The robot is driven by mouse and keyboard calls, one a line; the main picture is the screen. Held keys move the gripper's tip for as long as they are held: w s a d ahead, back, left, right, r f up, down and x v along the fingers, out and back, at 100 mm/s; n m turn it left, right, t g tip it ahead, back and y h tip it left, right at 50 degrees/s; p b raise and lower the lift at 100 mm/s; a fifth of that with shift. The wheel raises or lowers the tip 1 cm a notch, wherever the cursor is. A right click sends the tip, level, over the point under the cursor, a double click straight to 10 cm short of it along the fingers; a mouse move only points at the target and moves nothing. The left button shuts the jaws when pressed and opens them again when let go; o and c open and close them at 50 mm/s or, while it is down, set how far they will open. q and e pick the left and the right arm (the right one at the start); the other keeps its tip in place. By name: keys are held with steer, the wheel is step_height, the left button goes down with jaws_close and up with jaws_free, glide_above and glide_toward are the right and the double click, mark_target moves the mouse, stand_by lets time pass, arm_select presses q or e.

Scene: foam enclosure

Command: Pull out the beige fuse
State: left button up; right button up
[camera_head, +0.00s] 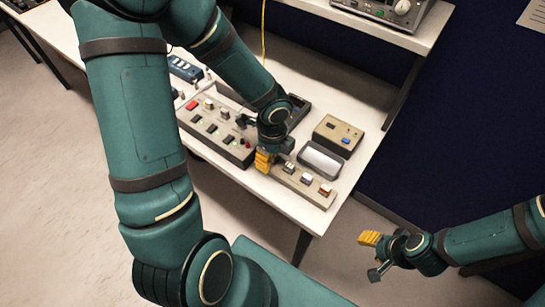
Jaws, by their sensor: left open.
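A beige fuse strip (299,186) lies along the table's front right edge with a few small fuses standing on it. The nearest to my gripper is a pale one (289,167). Another is pale and dark (306,179), and the one at the right end has reddish-brown on it (325,190). Which one is the beige fuse is too small to tell. My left gripper (254,143) is open over the strip's left end and hides that end; contact cannot be told. My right gripper (373,256) is open and empty, off the table at lower right.
A long panel (216,133) with switches and buttons lies left of the strip. A grey tray (320,161) and a box with a blue button (338,134) stand behind it. A shelf with an instrument (385,10) is at the back. The floor at left is clear.

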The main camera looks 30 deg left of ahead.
stand_by(0.6)
arm_select(q)
jaws_close()
steer(key=shift+r, duration=0.1)
steer(key=shift+r+p, duration=2.8)
steer(key=shift+r, duration=0.1)
